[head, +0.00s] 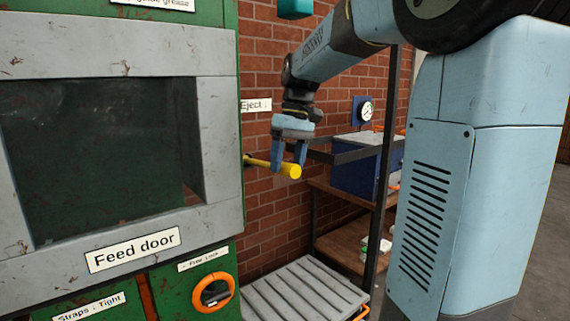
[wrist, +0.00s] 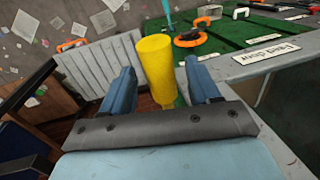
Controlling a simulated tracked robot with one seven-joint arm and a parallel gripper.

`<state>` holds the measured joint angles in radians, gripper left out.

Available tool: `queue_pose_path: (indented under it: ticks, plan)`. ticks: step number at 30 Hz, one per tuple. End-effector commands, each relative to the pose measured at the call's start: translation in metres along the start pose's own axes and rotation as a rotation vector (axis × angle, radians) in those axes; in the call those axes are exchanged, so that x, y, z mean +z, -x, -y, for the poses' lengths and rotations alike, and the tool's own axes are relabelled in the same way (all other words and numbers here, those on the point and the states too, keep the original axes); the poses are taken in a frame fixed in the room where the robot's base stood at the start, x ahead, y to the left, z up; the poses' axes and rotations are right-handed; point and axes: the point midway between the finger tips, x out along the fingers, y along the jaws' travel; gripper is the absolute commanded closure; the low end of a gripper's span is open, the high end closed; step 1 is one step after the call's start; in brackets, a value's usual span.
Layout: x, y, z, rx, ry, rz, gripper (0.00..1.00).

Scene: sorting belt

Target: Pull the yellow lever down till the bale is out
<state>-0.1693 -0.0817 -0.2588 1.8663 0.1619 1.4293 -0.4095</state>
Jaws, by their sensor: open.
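The yellow lever (head: 283,168) sticks out to the right from the side of the green baler (head: 222,45), below the "Eject" label (head: 254,105). My gripper (head: 289,163) points down over the lever with a finger on each side of it. In the wrist view the lever's yellow handle (wrist: 158,68) lies between the two blue fingers of my gripper (wrist: 166,88), which are open, with a gap visible on both sides. I cannot tell whether either finger touches the handle. No bale shows in either view.
The baler's front has a dark feed door window (head: 95,150) and an orange ring handle (head: 213,292). A grey slatted platform (head: 303,295) lies below the lever. A shelf rack (head: 345,195) with a blue box (head: 362,170) stands to the right by the brick wall.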

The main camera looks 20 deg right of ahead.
Motion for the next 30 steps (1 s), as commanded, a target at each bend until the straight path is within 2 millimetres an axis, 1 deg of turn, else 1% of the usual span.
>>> queue_pose_path:
  ticks: [3, 11, 30]
  plan:
    - [0.0003, -0.0048, 0.0000, 0.000, 0.000, 0.001, 0.39]
    - [0.0001, -0.0054, 0.0000, 0.000, 0.000, 0.000, 0.39]
    - [0.0000, -0.0051, 0.0002, 0.000, 0.000, 0.000, 0.99]
